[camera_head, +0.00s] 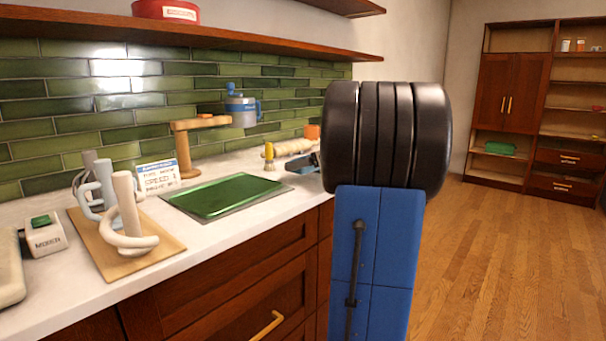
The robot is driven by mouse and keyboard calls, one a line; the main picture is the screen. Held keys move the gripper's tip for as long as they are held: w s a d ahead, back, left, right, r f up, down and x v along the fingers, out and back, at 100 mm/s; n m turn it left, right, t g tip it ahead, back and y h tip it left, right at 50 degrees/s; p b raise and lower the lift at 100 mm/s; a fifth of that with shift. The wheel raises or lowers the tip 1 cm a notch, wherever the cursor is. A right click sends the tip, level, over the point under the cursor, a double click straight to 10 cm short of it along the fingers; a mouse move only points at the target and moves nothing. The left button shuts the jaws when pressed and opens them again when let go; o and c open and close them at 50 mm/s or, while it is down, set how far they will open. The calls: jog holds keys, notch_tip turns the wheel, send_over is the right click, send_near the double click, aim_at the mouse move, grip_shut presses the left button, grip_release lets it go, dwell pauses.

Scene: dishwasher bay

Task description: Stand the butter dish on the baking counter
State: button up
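The baking counter (190,240) has a white top and dark wooden drawers, and it runs along the left side of the view. No butter dish can be made out for certain. A small green box-like thing (500,148) sits on a low shelf of the far cabinet, too small to identify. My gripper is not in view. A large blue and black part, which looks like my own arm, stands in the middle and hides the counter's far right end.
A green mat (225,197) lies on the counter. A red tin (166,10) is on the shelf above. Open wooden floor lies right.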

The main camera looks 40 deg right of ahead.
aim_at(312, 170)
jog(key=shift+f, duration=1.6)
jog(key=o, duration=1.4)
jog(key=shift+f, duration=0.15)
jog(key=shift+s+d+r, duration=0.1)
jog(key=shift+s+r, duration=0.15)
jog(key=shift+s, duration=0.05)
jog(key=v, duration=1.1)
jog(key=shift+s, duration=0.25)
